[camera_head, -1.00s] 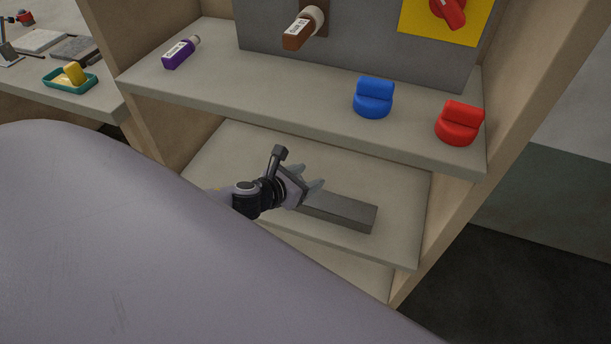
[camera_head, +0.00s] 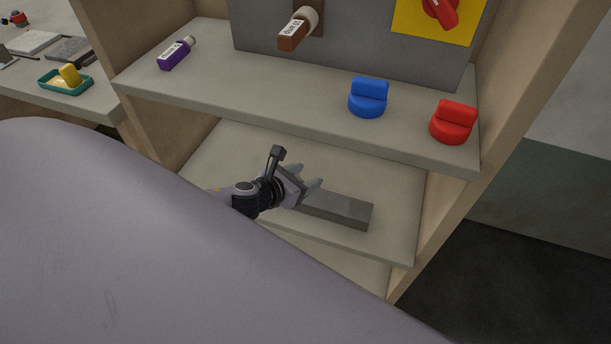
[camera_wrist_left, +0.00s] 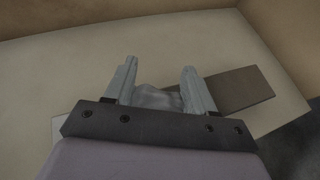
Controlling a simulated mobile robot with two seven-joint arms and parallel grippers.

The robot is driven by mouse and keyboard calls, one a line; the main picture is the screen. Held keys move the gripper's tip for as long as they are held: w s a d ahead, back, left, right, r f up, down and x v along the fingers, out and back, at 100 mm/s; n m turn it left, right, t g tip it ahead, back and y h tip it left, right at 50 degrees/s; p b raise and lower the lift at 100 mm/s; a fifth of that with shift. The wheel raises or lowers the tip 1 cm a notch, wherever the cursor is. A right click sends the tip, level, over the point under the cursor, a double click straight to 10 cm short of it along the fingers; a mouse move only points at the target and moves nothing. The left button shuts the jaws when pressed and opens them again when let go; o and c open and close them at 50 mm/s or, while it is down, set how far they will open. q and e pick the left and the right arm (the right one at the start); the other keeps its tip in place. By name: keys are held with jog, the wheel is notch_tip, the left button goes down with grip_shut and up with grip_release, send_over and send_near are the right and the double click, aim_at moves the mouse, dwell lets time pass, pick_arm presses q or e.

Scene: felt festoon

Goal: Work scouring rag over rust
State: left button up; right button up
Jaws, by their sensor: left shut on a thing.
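My left gripper (camera_head: 308,190) is over the lower shelf, at the left end of a dark grey bar (camera_head: 345,209). In the left wrist view, its two fingers (camera_wrist_left: 160,78) are shut on a crumpled grey rag (camera_wrist_left: 158,98). The rag lies over or against the near part of the bar, and I cannot tell whether it presses on it. The bar's free end (camera_wrist_left: 242,88) sticks out to the right of the fingers and looks brownish grey. No distinct rust patch can be made out. The rag is hidden in the head view.
The upper shelf (camera_head: 270,97) above my gripper holds a purple bottle (camera_head: 174,55), a blue knobbed piece (camera_head: 368,97) and a red one (camera_head: 452,122). A brown bottle (camera_head: 296,30) is at the back panel. A teal tray with a yellow block (camera_head: 68,76) is far left.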

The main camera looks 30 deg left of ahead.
pick_arm(q)
jog(key=shift+s+a, duration=0.2)
jog(key=shift+a, duration=0.65)
jog(key=shift+w+d+f+p, duration=0.1)
jog(key=shift+w+d+p, duration=0.1)
jog(key=shift+d, duration=0.45)
jog(key=shift+w+d+p, duration=0.1)
jog(key=shift+d+p, duration=0.05)
jog(key=shift+d, duration=0.45)
jog(key=shift+s+a, duration=0.15)
jog(key=shift+a, duration=0.5)
jog(key=shift+s+a, duration=0.15)
jog(key=shift+a, duration=0.45)
jog(key=shift+w+d+p, duration=0.25)
jog(key=shift+d+p, duration=0.2)
jog(key=shift+d, duration=0.75)
jog(key=shift+s+a, duration=0.15)
jog(key=shift+a, duration=0.45)
notch_tip(320, 180, up, 7)
jog(key=p, duration=0.7)
jog(key=shift+r+p, duration=0.2)
jog(key=shift+p, duration=0.15)
jog(key=shift+f, duration=0.1)
